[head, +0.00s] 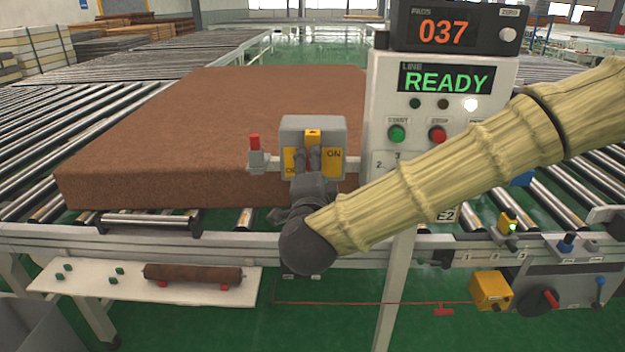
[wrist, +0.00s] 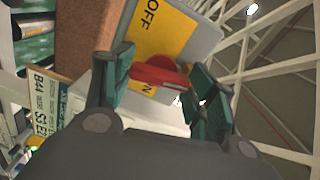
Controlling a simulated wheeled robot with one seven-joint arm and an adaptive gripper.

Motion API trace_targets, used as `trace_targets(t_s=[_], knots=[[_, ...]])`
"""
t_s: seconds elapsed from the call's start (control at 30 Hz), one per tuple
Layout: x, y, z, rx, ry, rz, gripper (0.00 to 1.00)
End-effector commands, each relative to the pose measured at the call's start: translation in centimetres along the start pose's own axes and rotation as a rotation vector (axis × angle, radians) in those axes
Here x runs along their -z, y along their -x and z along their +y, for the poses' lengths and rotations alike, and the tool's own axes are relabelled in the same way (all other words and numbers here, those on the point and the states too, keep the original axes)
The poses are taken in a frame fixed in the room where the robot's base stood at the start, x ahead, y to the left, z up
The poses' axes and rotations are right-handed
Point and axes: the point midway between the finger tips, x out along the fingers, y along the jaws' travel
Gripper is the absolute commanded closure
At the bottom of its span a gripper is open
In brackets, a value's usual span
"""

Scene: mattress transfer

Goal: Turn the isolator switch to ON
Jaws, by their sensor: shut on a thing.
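The isolator switch (head: 336,130) is a grey box with a yellow plate, in the middle of the head view in front of the brown mattress. OFF is on the left of the plate and ON on the right. My gripper (head: 314,158) is at the front of the switch and covers most of its handle. In the wrist view, the red handle (wrist: 160,74) lies between the two fingers of my gripper (wrist: 160,82), which is shut on it. The yellow plate (wrist: 158,38) shows OFF, with ON partly hidden. I cannot tell exactly which way the handle points.
A control panel (head: 379,90) reading READY stands right of the switch, with green and red buttons. A brown mattress (head: 160,140) lies on the rollers behind. A red-tipped post (head: 254,142) is close on the left. A white shelf (head: 120,287) is below left.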

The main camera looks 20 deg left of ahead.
Motion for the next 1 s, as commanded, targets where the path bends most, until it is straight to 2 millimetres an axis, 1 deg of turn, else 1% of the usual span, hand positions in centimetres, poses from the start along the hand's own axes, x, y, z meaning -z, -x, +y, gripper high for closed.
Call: trace_targets(t_s=[0.03, 0.2, 0.4, 0.97, 1.0], knots=[[-0.01, 0.01, 0.42, -0.002, -0.034, 0.001, 0.67], [-0.02, 0.02, 0.35, -0.002, -0.126, 0.0, 0.67], [0.0, 0.03, 0.27, -0.003, -0.19, 0.0, 0.67], [-0.01, 0.04, 0.15, -0.003, -0.217, 0.0, 0.67], [-0.01, 0.04, 0.15, -0.003, -0.217, 0.0, 0.38]])
